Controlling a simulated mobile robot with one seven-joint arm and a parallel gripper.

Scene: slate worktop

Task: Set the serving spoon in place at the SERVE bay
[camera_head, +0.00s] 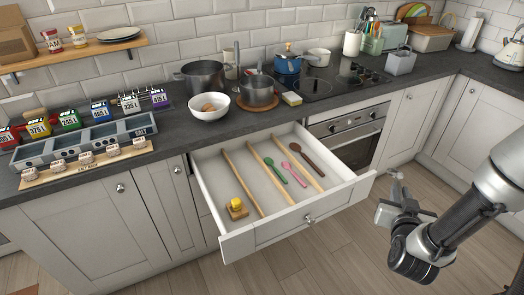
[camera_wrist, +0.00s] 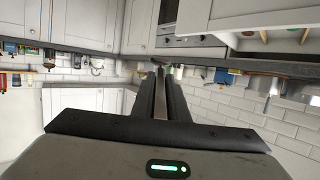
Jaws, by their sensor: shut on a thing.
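My gripper (camera_head: 393,205) is in the air to the right of the open drawer (camera_head: 266,236), in front of the cabinets. In the wrist view my gripper (camera_wrist: 161,80) is shut on a thin grey thing (camera_wrist: 160,100), seen nearly edge-on. I cannot tell from its shape whether it is the serving spoon. In the drawer, a green spoon (camera_head: 275,172) and a pink spoon (camera_head: 297,173) lie between two wooden dividers. A brown spoon (camera_head: 311,163) lies in the right compartment. A yellow item (camera_head: 236,204) is at the left. I can read no SERVE label.
The drawer juts out with its front panel raised around the contents. On the worktop (camera_head: 180,133) stand a grey bay rack (camera_head: 88,142), a white bowl (camera_head: 209,106), pots and a hob (camera_head: 335,83). The floor (camera_head: 340,250) below my gripper is clear.

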